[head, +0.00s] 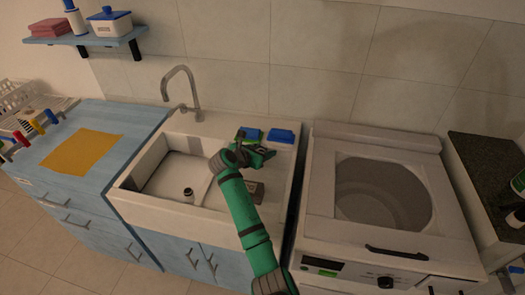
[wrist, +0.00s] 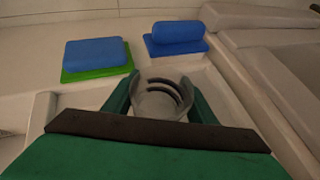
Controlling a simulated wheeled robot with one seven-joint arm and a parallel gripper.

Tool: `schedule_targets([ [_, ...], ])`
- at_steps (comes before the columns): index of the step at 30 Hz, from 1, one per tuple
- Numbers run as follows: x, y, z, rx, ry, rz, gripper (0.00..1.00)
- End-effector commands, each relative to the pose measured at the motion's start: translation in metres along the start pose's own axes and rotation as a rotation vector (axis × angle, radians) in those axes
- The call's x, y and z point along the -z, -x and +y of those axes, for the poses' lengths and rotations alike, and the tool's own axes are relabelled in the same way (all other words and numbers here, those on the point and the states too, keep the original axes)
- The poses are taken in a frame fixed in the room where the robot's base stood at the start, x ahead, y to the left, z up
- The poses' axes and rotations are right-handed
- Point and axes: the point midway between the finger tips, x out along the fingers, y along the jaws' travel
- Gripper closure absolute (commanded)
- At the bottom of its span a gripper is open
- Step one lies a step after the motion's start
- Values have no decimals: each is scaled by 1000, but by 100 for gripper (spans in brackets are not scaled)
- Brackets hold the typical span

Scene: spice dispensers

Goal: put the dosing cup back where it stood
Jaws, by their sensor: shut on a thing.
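The dosing cup (wrist: 160,100) is a small greyish cup with dark curved bands inside. In the wrist view it sits between the two green fingers of my gripper (wrist: 160,92), which is shut on it. In the head view my gripper (head: 262,153) is over the right-hand ledge of the white sink (head: 210,217), and I cannot make out the cup there. Whether the cup touches the ledge below is not clear.
Two blue blocks (head: 249,134) (head: 281,136), at least one on a green pad, lie behind my gripper. A washing machine (head: 345,262) stands right. A yellow mat (head: 82,152) and colored dispensers (head: 36,126) are on the left counter. The tap (head: 184,90) rises behind the basin.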

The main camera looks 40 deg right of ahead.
Motion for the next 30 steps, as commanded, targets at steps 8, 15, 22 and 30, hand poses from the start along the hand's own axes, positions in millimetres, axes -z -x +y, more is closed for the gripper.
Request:
schedule_targets([
  [8,3,2,4,-6,4,0,40],
  [15,-1,7,3,-4,3,0,40],
  [22,-1,45,3,-6,1,-1,40],
  [30,-2,96,2,-4,2,-1,40],
])
